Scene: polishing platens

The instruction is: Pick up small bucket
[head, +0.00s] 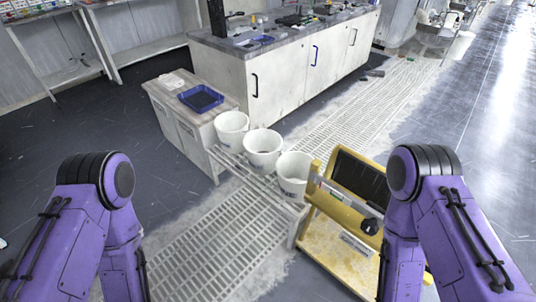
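Three white buckets stand in a row on a low slatted rack (232,163). The left bucket (232,127) is beside the low cabinet, the middle bucket (262,149) is between the others, and the right bucket (293,175) is beside the yellow cart. They look similar in size, so I cannot tell which is the small one. My two purple arms come in at the lower left and lower right, well apart from the buckets. Both grippers are out of the picture.
A yellow cart (323,252) with a dark panel stands close to the right bucket. A low cabinet (176,120) holding a blue tray (201,98) stands left of the rack. A long counter (283,82) is behind. Floor grating (218,240) lies in front, clear.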

